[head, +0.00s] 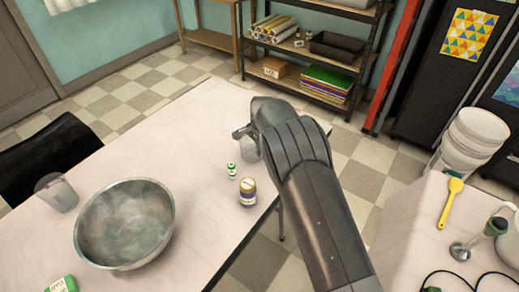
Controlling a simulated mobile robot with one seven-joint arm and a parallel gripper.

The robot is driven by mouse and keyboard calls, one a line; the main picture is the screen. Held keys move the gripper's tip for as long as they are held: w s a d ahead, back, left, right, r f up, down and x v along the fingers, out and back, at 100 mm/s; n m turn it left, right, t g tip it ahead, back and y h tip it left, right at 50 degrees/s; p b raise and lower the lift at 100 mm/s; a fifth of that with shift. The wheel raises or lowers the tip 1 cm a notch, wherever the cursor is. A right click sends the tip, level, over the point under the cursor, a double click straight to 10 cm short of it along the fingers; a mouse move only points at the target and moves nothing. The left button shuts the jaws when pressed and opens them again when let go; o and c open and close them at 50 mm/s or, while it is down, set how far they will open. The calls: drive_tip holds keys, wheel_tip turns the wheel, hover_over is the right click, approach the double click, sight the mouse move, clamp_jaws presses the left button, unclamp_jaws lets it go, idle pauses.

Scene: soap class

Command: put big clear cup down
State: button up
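A clear cup (57,193) stands on the white table at the left, beside the metal bowl. My arm reaches over the table's right part, and my gripper (244,136) is at its far end, low over or near the tabletop. A pale, translucent shape (247,151) shows just below the gripper, partly hidden by my arm. I cannot tell whether it is a clear cup or part of the gripper. The fingers are too small and too hidden to show whether they are open or shut.
A large metal bowl (125,223) is on the white table (190,122). A small green-capped bottle (231,170) and a labelled jar (248,192) stand near its right edge. A green box (62,284) is at lower left. The table's far part is clear. Another table (413,215) is at right.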

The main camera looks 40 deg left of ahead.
drive_tip(key=o, duration=0.3)
drive_tip(key=shift+o, duration=0.2)
wheel_tip(320, 180, up, 12)
drive_tip(key=d, duration=0.1)
drive_tip(key=shift+s+r, duration=0.15)
